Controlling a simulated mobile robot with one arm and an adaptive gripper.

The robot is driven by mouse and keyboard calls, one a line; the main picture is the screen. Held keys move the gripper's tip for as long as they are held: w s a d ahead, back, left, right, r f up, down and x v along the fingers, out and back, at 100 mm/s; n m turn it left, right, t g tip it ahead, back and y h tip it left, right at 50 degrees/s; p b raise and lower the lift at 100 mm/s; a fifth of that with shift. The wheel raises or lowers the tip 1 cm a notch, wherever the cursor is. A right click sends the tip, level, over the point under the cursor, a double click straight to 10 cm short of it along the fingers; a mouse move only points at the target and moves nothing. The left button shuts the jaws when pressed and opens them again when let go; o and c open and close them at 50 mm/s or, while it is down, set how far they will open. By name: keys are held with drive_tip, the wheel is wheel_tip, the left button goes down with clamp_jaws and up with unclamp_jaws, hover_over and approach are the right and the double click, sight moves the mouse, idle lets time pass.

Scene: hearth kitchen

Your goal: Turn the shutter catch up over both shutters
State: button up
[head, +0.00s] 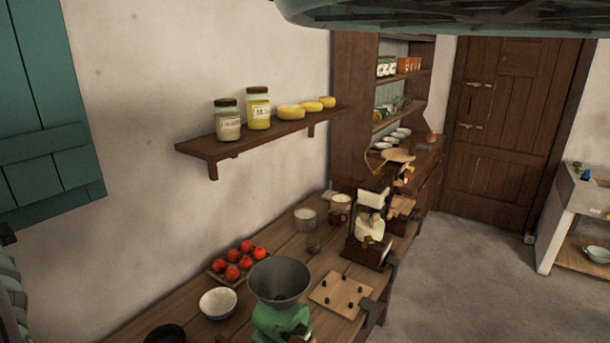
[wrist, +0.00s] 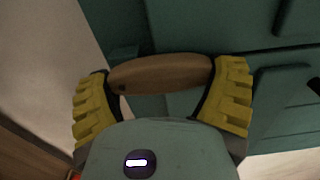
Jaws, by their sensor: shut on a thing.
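A brown wooden shutter catch (wrist: 160,72) lies across the middle of the wrist view, nearly level in that picture and tilted slightly up to the right. My gripper (wrist: 163,82) has its yellow ribbed fingers at the two ends of the catch and is shut on it. Teal shutter boards (wrist: 200,25) are behind the catch. Whether the catch overlaps both shutters cannot be told. In the head view a teal shutter (head: 45,125) with a cross batten is at the left edge; neither the catch nor my gripper's fingers are seen there.
A wall shelf (head: 265,133) with jars and yellow rounds is right of the shutter. Below, a wooden worktable (head: 290,242) holds a green grinder (head: 280,290), a tray of red fruit (head: 238,265) and a white bowl (head: 218,303). Floor (head: 460,285) is clear at right.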

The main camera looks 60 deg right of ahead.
idle(0.3)
drive_tip(key=o, duration=1)
drive_tip(key=shift+o, duration=0.2)
drive_tip(key=shift+s, duration=0.1)
drive_tip(key=s, duration=1.1)
drive_tip(key=shift+s, duration=0.4)
